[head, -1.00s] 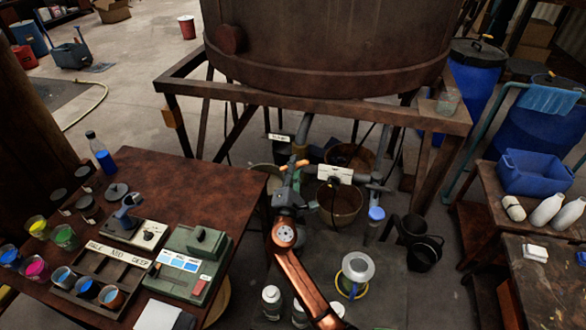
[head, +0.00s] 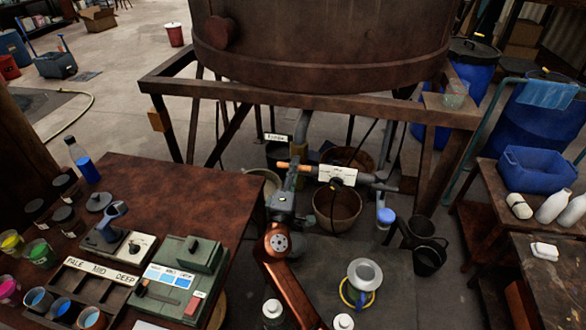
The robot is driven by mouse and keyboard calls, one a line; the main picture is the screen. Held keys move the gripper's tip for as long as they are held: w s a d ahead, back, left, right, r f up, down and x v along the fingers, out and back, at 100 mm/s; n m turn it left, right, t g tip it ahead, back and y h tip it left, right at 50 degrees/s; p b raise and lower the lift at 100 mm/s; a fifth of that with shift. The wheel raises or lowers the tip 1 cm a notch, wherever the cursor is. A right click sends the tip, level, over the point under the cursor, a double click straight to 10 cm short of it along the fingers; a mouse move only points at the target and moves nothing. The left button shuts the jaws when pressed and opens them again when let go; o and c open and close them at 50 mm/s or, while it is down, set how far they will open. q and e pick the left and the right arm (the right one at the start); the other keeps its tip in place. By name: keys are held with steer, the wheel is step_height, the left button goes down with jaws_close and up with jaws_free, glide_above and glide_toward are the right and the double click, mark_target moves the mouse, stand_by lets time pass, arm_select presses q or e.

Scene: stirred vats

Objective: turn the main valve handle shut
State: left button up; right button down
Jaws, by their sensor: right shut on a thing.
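The main valve's orange handle (head: 283,165) shows on the grey pipework under the big vat, left of a white label plate (head: 338,177). My right gripper (head: 289,178) reaches up from the bottom of the head view and is shut on the handle. Its fingers partly hide the handle, so I cannot tell its exact angle. My left gripper is not in view.
The rusty vat (head: 320,45) stands on a brown frame (head: 310,103) above the pipes. A table (head: 185,190) with cups and a green control box (head: 180,278) is at left. A bucket (head: 345,205) stands below the pipework; dark buckets (head: 428,260) stand to the right.

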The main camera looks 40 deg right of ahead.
stand_by(0.4)
steer(key=c, duration=1.8)
jaws_free()
steer(key=shift+c, duration=0.2)
steer(key=v, duration=1.2)
steer(key=shift+f, duration=0.1)
